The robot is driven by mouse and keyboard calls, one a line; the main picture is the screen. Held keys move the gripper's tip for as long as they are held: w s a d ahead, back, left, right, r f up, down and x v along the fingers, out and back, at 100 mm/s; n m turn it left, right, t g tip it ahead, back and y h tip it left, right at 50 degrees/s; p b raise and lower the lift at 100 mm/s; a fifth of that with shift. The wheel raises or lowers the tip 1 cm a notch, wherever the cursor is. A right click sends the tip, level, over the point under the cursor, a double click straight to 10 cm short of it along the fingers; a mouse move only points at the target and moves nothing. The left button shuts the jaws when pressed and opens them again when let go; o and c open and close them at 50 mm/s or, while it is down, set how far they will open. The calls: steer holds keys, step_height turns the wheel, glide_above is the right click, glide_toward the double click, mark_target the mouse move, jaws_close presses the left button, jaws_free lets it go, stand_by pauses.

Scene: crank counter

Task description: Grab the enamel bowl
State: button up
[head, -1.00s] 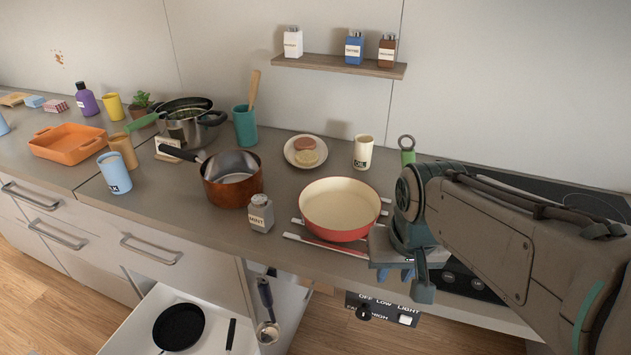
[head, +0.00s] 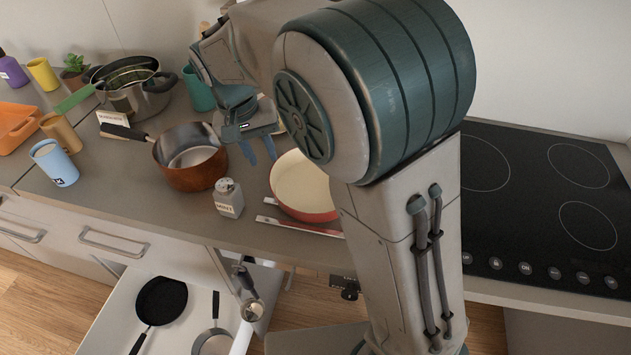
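The enamel bowl (head: 301,188), cream inside and red outside, sits on the counter near its front edge. My own arm hides its right part. My gripper (head: 259,149) points down with its two blue fingertips apart, open and empty. In the picture it is just left of and behind the bowl's rim, between the bowl and the copper pot. I cannot tell its exact height above the counter.
The copper pot (head: 192,176) with a dark handle stands left of the bowl. A salt-type shaker (head: 228,198) labelled MINT stands between them in front. A steel pot (head: 140,98) and teal cup (head: 197,92) are behind. A black cooktop (head: 560,200) lies right. An open drawer (head: 110,305) juts out below.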

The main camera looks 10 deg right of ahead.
mark_target(272, 182)
steer(key=f, duration=0.3)
steer(key=d+f, duration=0.1)
steer(key=f, duration=0.6)
steer(key=shift+s+d+f+p, duration=0.2)
steer(key=shift+d+p, duration=0.1)
steer(key=shift+p, duration=0.1)
jaws_close()
